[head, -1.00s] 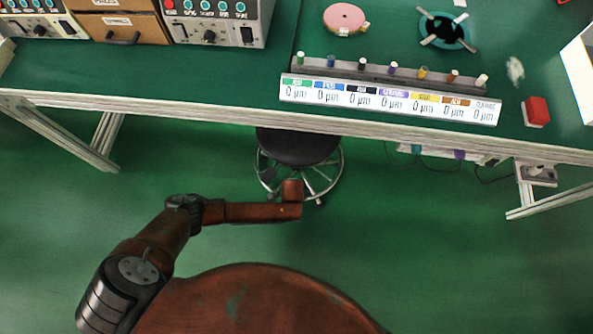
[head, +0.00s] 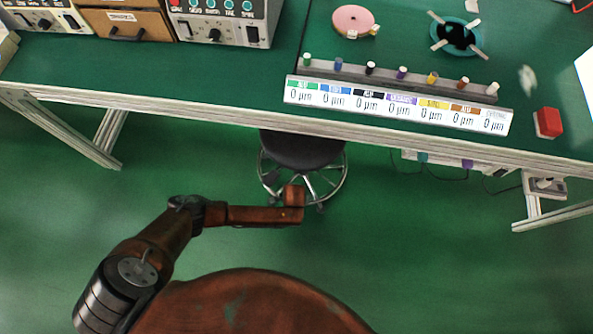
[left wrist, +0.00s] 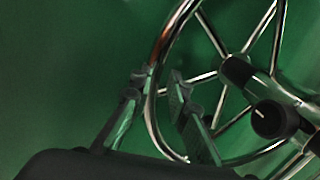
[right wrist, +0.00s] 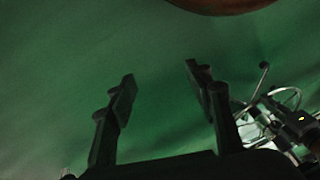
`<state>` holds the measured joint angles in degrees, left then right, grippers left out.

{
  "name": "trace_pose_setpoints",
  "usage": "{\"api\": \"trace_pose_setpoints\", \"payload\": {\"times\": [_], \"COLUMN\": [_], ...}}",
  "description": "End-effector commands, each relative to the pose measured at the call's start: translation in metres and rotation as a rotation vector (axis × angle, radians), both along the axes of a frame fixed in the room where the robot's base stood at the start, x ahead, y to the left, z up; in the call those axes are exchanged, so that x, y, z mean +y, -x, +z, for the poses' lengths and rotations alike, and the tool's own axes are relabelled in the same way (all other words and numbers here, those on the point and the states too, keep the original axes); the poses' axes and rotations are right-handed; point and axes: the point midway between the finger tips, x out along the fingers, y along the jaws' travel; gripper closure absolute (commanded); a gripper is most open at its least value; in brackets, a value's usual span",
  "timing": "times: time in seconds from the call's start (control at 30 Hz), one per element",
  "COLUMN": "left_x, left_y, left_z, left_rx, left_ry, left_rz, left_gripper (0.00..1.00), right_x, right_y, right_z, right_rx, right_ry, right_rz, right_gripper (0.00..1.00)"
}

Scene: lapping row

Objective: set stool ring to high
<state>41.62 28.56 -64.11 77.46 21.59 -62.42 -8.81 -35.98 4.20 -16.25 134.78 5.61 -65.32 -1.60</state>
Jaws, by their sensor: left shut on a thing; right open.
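The stool has a dark round seat (head: 303,150), partly under the bench edge, and a shiny metal ring (head: 346,178) around its legs. In the left wrist view the curved ring (left wrist: 163,45) passes between the fingers of my left gripper (left wrist: 161,84), which is shut on it. In the head view that gripper is hidden below my left wrist, at the stool's near side. My right gripper (right wrist: 160,77) is open and empty over the green floor. The stool's metal base (right wrist: 270,125) shows to its right in that view. The ring's height setting cannot be told.
The workbench (head: 200,103) stands over the back of the stool. It carries a labelled display rack (head: 398,104), a pink disc (head: 353,20), a teal ring fixture (head: 457,36) and a red block (head: 548,122). A power socket box (head: 544,185) hangs at right. The front floor is clear.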

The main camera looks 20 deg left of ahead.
Motion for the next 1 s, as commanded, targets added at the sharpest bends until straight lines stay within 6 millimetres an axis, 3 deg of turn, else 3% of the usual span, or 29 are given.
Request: {"api": "trace_pose_setpoints", "payload": {"times": [0.13, 0.63, 1.0], "left_x": [0.000, 0.000, 0.000], "left_y": [0.000, 0.000, -0.001], "left_z": [0.000, 0.002, 0.043], "left_rx": [0.001, 0.001, -0.004], "left_ry": [0.000, 0.000, 0.000], "left_rz": [0.000, 0.000, 0.002], "left_gripper": [1.00, 1.00, 1.00], "right_x": [0.000, 0.000, -0.038], "right_y": [0.000, 0.000, 0.048], "right_z": [0.000, 0.002, 0.056], "right_rx": [0.000, 0.000, 0.204], "right_ry": [0.000, 0.001, 0.105], "right_rz": [0.000, 0.001, -0.001], "right_gripper": [0.53, 0.53, 0.53]}}
